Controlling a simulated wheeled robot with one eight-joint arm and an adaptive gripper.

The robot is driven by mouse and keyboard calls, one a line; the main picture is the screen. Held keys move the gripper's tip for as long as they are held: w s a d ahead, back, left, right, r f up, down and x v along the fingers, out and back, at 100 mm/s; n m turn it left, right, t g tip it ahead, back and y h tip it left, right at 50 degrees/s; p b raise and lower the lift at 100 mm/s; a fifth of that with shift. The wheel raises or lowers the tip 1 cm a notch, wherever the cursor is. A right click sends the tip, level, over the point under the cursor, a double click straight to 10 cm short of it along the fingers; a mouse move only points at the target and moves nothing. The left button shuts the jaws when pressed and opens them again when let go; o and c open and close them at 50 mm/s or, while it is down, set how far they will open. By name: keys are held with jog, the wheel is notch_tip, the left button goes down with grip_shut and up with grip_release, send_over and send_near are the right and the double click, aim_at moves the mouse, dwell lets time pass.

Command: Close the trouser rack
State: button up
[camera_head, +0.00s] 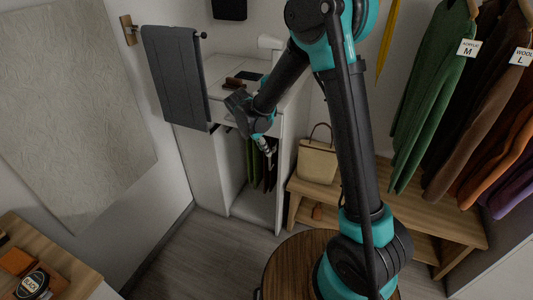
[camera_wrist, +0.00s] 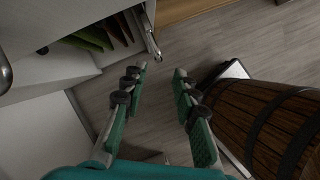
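The trouser rack shows as a metal rail end (camera_wrist: 151,42) at the top of the wrist view. Green and brown trousers (camera_wrist: 100,32) hang beside it inside the white cabinet. In the head view the trousers (camera_head: 256,168) hang in the open cabinet bay (camera_head: 257,206), below my gripper, and the rack's rails are mostly hidden. My gripper (camera_wrist: 160,71) is open, with nothing between its fingers. Its left fingertip is close to the rail end, and contact cannot be told. In the head view my gripper (camera_head: 265,147) is at the cabinet's front, small and partly hidden.
A wooden barrel (camera_wrist: 275,125) stands right of my gripper in the wrist view. A wooden bench (camera_head: 430,222) with a beige handbag (camera_head: 317,161) is right of the cabinet, under hanging clothes. Grey floor (camera_head: 185,255) is open at the left front.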

jog(key=shift+a+r, duration=0.1)
jog(key=shift+r, duration=0.05)
jog(key=shift+c, duration=0.4)
jog(key=shift+s+r, duration=0.1)
jog(key=shift+c, duration=1)
jog(key=s+r+n+y, duration=0.1)
jog(key=s+n, duration=0.1)
jog(key=s+r+n+y, duration=0.1)
jog(key=s+r+n, duration=0.1)
jog(key=n, duration=0.1)
jog(key=s+d+r+n, duration=0.1)
jog(key=s+r+n, duration=0.1)
jog(key=n, duration=0.1)
jog(key=shift+s+r+y, duration=0.1)
jog(key=shift+s+y, duration=0.2)
jog(key=shift+y, duration=0.1)
grip_shut()
jog(key=w+d+f+n, duration=0.1)
jog(key=w+f, duration=0.5)
jog(key=f, duration=0.3)
jog(key=shift+f+t, duration=0.4)
